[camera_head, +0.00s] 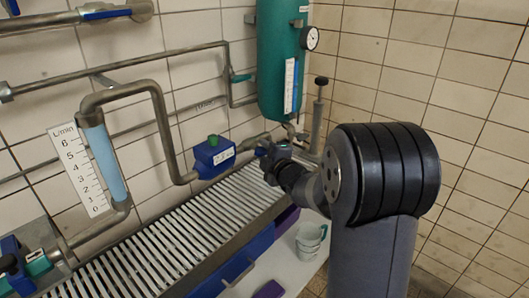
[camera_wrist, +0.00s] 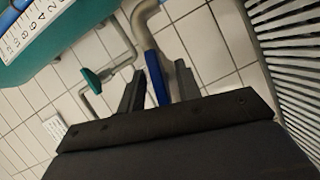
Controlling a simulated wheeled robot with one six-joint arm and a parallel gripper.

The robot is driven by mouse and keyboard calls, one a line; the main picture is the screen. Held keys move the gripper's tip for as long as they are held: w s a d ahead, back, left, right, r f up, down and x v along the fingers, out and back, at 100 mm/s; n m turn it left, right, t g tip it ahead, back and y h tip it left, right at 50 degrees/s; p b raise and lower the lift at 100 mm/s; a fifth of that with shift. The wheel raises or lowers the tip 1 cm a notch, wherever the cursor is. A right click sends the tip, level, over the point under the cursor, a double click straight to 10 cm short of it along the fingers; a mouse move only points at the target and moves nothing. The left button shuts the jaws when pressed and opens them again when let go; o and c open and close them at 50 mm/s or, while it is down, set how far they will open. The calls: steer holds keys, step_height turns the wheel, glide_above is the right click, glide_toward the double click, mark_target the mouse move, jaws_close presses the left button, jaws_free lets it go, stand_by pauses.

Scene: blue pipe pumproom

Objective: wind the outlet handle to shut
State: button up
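A blue lever handle (camera_wrist: 157,80) shows in the wrist view beside a bent metal pipe (camera_wrist: 148,25), and I take it for the outlet handle. My gripper (camera_wrist: 160,85) has its two dark fingers apart, one on each side of the blue handle, with gaps visible. I cannot tell how deep the handle lies between them. In the head view my gripper (camera_head: 270,150) is at the pipe below the green tank (camera_head: 280,60), and it hides the blue handle. A teal handle (camera_wrist: 91,78) sits on a thinner pipe; it also shows in the head view (camera_head: 240,77).
A blue box (camera_head: 214,157) with a green button is on the pipe left of my gripper. A slatted grating (camera_head: 170,235) runs below. A flow gauge (camera_head: 103,165) with a scale is at left. A bucket (camera_head: 310,240) stands below the grating.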

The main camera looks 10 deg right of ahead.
jaws_close()
steer(key=shift+r+p, duration=0.1)
steer(key=shift+p, duration=0.35)
steer(key=p, duration=0.1)
steer(key=m+p, duration=0.1)
steer(key=shift+r+m+g+p, duration=0.2)
steer(key=shift+m+g+p, duration=0.1)
steer(key=shift+g+p, duration=0.1)
steer(key=m+g+p, duration=0.1)
steer(key=m+p, duration=0.1)
steer(key=p, duration=0.2)
steer(key=shift+r, duration=0.1)
steer(key=m+g+y+p, duration=0.1)
steer(key=m+p, duration=0.1)
steer(key=p, duration=0.3)
steer(key=m+g+y+p, duration=0.1)
steer(key=m+p, duration=0.1)
steer(key=p, duration=0.4)
steer(key=shift+m, duration=0.3)
steer(key=m+g+y+p, duration=0.1)
steer(key=p, duration=0.2)
steer(key=shift+f, duration=0.2)
steer(key=shift+f+m+g+y+p, duration=0.2)
steer(key=shift+m+g+y+p, duration=0.15)
steer(key=shift+m+p, duration=0.85)
steer(key=shift+p, duration=0.35)
